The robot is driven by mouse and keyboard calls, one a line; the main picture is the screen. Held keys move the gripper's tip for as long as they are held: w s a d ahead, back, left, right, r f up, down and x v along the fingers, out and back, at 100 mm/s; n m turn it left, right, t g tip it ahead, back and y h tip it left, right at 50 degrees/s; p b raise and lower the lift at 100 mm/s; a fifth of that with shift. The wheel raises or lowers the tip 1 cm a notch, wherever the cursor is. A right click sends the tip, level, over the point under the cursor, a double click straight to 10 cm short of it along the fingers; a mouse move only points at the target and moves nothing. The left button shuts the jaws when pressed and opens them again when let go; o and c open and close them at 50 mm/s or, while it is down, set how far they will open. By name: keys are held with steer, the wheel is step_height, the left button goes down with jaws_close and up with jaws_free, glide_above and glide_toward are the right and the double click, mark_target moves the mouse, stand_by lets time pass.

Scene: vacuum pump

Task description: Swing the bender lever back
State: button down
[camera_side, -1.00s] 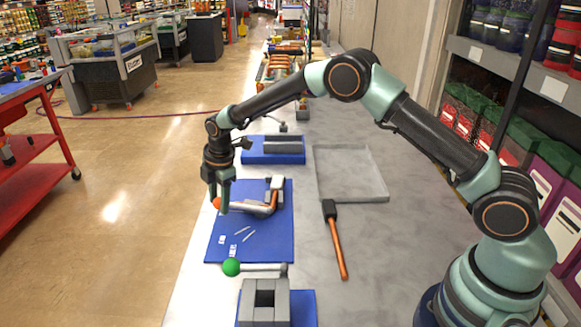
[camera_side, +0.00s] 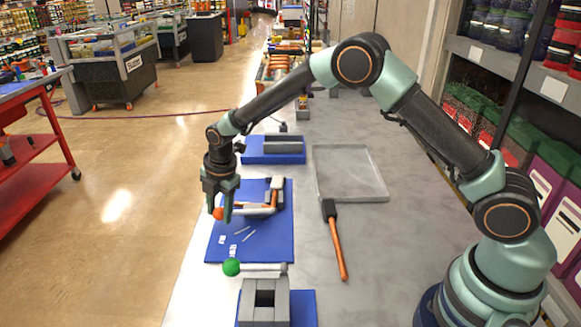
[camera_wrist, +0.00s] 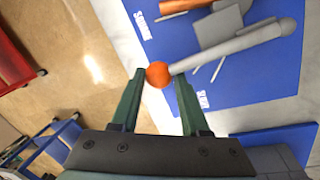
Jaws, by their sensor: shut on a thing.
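The bender lever is a grey rod with an orange ball at its end. The rod (camera_side: 255,211) lies over the blue mat (camera_side: 222,248) and runs from the grey bender block (camera_side: 277,184) area out to the left edge. My gripper (camera_side: 218,212) points down with its fingers on either side of the orange ball (camera_side: 218,213). In the wrist view the orange ball (camera_wrist: 158,74) sits between the two fingertips, and the grey rod (camera_wrist: 230,54) leads off to the upper right. An orange tube (camera_side: 274,197) shows at the bender, partly hidden.
A green ball-ended lever (camera_side: 231,267) and grey block (camera_side: 264,301) stand nearer. A hammer-like tool with an orange handle (camera_side: 339,248) and an empty grey tray (camera_side: 349,192) lie to the right. Another blue mat with a grey fixture (camera_side: 284,145) is behind.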

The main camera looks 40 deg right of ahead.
steer(key=s+n, duration=0.2)
steer(key=s, duration=0.1)
steer(key=shift+s+a+n, duration=0.15)
steer(key=shift+n, duration=0.25)
steer(key=shift+s+n, duration=0.8)
steer(key=shift+s, duration=0.1)
steer(key=shift+c, duration=2.3)
jaws_free()
steer(key=shift+a, duration=0.15)
steer(key=shift+r, duration=0.3)
step_height(320, 180, up, 11)
steer(key=s, duration=0.2)
steer(key=shift+d+r, duration=0.15)
steer(key=shift+d, duration=0.15)
